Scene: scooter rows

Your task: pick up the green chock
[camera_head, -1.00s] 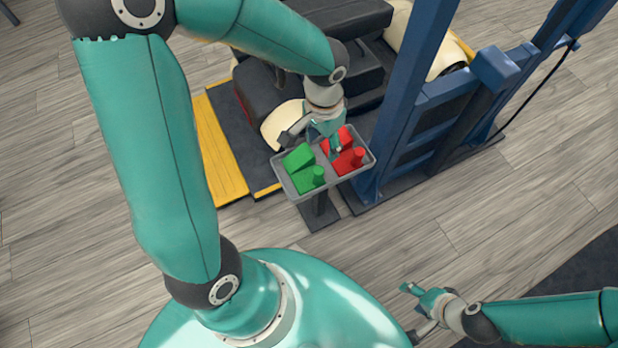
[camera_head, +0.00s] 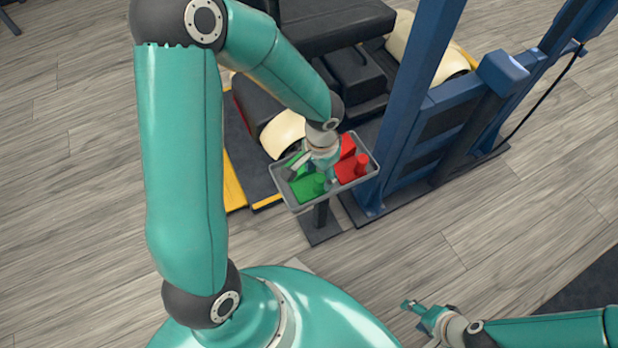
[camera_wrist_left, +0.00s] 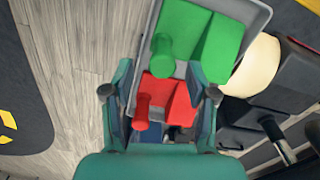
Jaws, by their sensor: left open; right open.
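The green chock (camera_head: 306,190), a sloped block with a round knob, sits in the left half of a grey tray (camera_head: 291,208). In the left wrist view the green chock (camera_wrist_left: 186,28) is at the top, beyond the fingertips. My left gripper (camera_head: 313,176) is open and empty over the tray, partly hiding the green chock in the head view. It also shows in the left wrist view (camera_wrist_left: 160,93), with the red chock (camera_wrist_left: 158,88) seen between its fingers. My right gripper (camera_head: 424,312) is open and empty, low at the right, far from the tray.
The red chock (camera_head: 350,169) fills the tray's right half, close to the green one. A blue lift post (camera_head: 405,110) stands just right of the tray. A dark scooter with cream fenders (camera_head: 283,134) is behind it. The wooden floor in front is clear.

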